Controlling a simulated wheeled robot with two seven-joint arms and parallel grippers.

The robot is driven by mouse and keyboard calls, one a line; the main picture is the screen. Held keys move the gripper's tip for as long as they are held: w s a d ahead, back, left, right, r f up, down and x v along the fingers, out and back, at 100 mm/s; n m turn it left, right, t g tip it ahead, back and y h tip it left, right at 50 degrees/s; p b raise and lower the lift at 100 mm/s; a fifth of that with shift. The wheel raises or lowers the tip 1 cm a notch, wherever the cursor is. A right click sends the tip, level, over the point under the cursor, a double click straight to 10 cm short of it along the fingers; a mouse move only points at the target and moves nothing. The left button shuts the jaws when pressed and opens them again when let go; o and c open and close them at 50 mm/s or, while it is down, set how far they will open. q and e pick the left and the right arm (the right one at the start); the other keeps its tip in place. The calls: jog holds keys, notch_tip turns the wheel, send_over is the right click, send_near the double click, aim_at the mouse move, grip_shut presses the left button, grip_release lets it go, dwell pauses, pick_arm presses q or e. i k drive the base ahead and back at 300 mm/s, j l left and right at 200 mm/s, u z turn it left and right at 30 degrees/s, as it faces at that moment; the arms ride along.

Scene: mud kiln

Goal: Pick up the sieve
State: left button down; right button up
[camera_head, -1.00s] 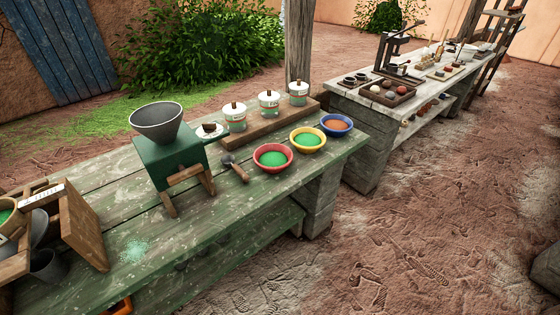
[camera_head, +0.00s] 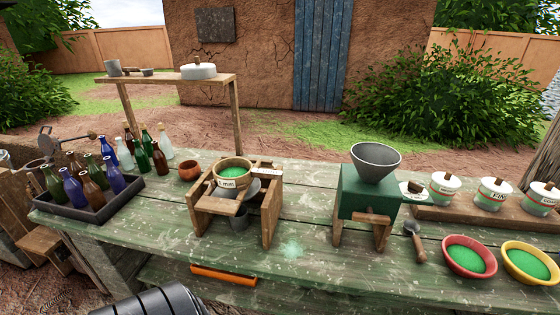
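The sieve (camera_head: 232,171) is a round wooden ring with a pale label and green powder inside. It sits on top of a wooden stand (camera_head: 268,212), left of the picture's middle on the green table (camera_head: 310,265). Neither of my grippers shows in the view.
A green mill with a grey hopper (camera_head: 375,163) stands right of the stand. Bowls (camera_head: 468,256), a scoop (camera_head: 415,242) and lidded jars (camera_head: 444,189) are further right.

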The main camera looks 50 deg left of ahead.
aim_at(229, 173)
jog(key=u, duration=1.85)
